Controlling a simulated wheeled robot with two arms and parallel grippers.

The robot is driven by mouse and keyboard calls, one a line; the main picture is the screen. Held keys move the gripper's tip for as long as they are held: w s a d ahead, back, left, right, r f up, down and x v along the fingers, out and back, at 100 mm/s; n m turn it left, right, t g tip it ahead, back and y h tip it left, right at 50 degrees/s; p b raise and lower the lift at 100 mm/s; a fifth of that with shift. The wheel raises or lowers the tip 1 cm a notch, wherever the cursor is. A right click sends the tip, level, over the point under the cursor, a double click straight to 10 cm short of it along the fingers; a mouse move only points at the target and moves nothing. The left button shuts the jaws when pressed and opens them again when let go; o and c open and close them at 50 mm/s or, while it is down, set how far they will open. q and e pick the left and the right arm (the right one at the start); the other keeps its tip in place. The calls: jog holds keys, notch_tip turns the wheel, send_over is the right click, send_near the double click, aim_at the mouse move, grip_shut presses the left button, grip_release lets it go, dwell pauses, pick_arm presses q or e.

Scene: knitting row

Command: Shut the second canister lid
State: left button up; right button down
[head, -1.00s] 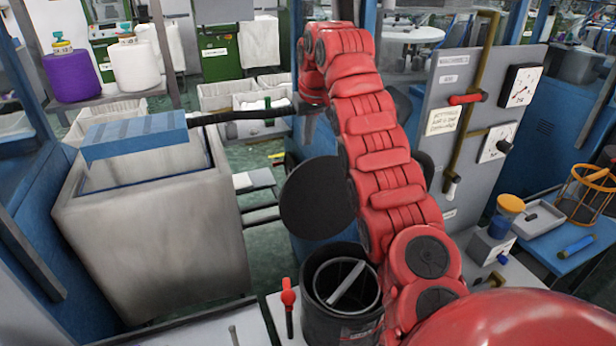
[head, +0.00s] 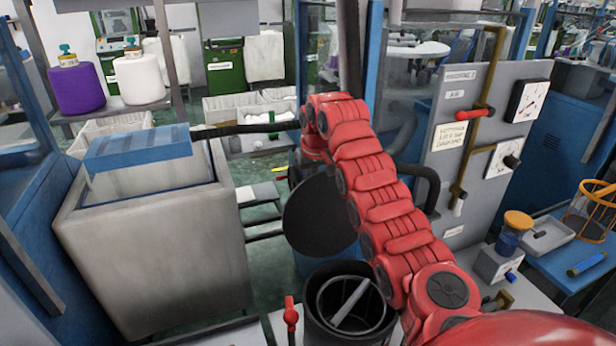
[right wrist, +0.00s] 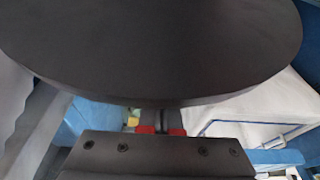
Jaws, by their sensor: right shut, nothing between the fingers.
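A dark round lid (head: 320,212) stands steeply tilted, its flat face showing, behind an open dark canister (head: 318,328) with a pale bar across its mouth. A blue drum-like body (head: 318,264) shows just below the lid; I cannot tell which canister the lid is hinged to. My red right arm reaches past the lid's right side, and its gripper is hidden in the head view. In the right wrist view the dark disc (right wrist: 160,45) fills the top, close in front of my right gripper (right wrist: 161,124), which is shut and empty. Contact is unclear. My left gripper is out of view.
A large grey open bin (head: 150,260) with a blue flap (head: 138,148) stands at the left. A red-handled lever (head: 291,315) is beside the dark canister. A gauge panel (head: 480,150) with pipes and a blue bench (head: 575,265) stand at the right.

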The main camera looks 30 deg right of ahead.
aim_at(324, 212)
jog(key=shift+s+a+r, duration=0.1)
jog(key=shift+s+a, duration=0.05)
jog(key=shift+s, duration=0.5)
jog(key=shift+s+a, duration=0.1)
jog(key=shift+s, duration=0.5)
